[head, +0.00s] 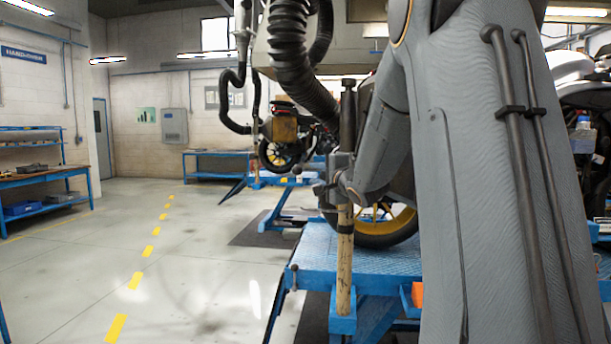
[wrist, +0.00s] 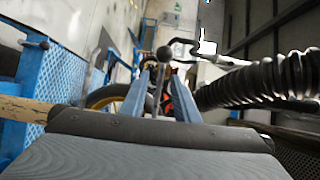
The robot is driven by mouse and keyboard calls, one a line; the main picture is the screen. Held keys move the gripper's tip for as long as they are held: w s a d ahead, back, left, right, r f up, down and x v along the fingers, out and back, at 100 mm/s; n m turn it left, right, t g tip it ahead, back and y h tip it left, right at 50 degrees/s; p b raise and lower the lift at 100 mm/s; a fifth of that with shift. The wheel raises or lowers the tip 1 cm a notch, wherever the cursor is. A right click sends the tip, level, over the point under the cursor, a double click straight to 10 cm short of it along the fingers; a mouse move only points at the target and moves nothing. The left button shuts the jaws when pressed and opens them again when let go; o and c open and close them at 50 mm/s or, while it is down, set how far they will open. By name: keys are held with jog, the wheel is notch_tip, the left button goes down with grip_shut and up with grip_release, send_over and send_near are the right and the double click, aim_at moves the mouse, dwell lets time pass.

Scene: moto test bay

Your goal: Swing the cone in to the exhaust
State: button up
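A black ribbed exhaust hose (head: 292,50) hangs from above in the head view and passes behind my arm. In the wrist view the hose (wrist: 262,84) comes in from the right towards my gripper. I cannot make out the cone or the exhaust clearly in either view. My gripper (wrist: 160,76) shows two blue-grey fingers apart, with a gap between them. A dark ball-topped lever (wrist: 165,53) shows in this gap; I cannot tell how far beyond the fingers it is. No grip on it shows. My arm hides much of the motorcycle's rear in the head view.
A motorcycle wheel with a yellow rim (head: 383,224) stands on a blue lift (head: 370,262). The floor (head: 190,240) to the left is clear.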

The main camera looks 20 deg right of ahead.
aim_at(307, 170)
jog(key=w+p, duration=0.1)
jog(key=w, duration=0.7)
jog(key=shift+d, duration=0.1)
jog(key=shift+c, duration=0.4)
grip_shut()
